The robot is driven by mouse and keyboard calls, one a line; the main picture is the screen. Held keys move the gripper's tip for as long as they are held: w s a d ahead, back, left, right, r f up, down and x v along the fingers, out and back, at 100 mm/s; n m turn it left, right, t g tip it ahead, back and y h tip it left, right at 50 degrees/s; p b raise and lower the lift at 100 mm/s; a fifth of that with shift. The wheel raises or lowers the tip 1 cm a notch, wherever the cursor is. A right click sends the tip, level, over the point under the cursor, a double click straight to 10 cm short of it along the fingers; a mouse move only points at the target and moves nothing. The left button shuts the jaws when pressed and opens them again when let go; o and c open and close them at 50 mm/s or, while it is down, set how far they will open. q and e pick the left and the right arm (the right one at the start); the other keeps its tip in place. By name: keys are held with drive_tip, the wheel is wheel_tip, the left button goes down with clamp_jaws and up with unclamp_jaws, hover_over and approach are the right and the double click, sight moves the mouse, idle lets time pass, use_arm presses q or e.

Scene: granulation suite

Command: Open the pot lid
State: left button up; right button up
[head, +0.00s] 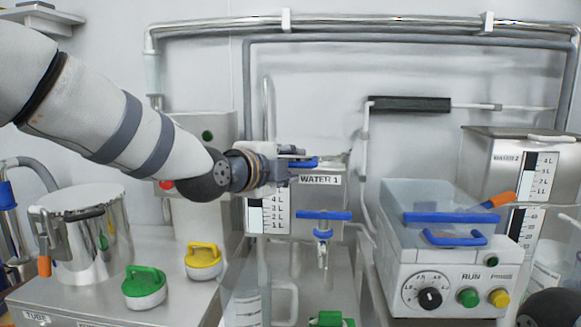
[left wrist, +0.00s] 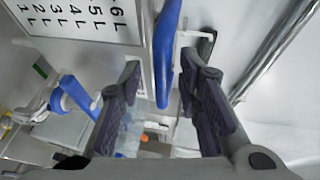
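The pot (head: 110,245) is a shiny steel cylinder on the bench at the left of the head view. Its top looks covered by a flat grey lid (head: 80,196) with a dark bar at the front. A metal clamp with an orange-tipped lever (head: 44,265) stands at its left side. My left gripper (head: 297,164) is away to the right of the pot, at the top of the WATER 1 tank (head: 318,195). In the left wrist view the left gripper (left wrist: 160,75) is open, with a blue handle (left wrist: 165,45) between or just beyond its fingertips; I see no contact.
A green-handled weight-like piece (head: 144,287) and a yellow one (head: 203,262) stand right of the pot. A blue-handled tap (head: 323,216) fronts the tank. A control box with clear lid (head: 440,270) stands at the right. Pipes run along the wall.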

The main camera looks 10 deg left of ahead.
use_arm(q)
drive_tip(key=shift+w+d, duration=0.1)
drive_tip(key=shift+w, duration=0.1)
clamp_jaws()
drive_tip(key=shift+r, duration=0.1)
drive_tip(key=shift+r, duration=0.5)
drive_tip(key=w+r, duration=0.3)
drive_tip(key=r, duration=0.5)
drive_tip(key=w+r+b, duration=0.1)
drive_tip(key=w+r, duration=0.2)
drive_tip(key=r, duration=0.6)
drive_tip(key=shift+r, duration=0.15)
use_arm(e)
drive_tip(key=shift+s+f+g, duration=0.3)
drive_tip(key=shift+s+f, duration=0.5)
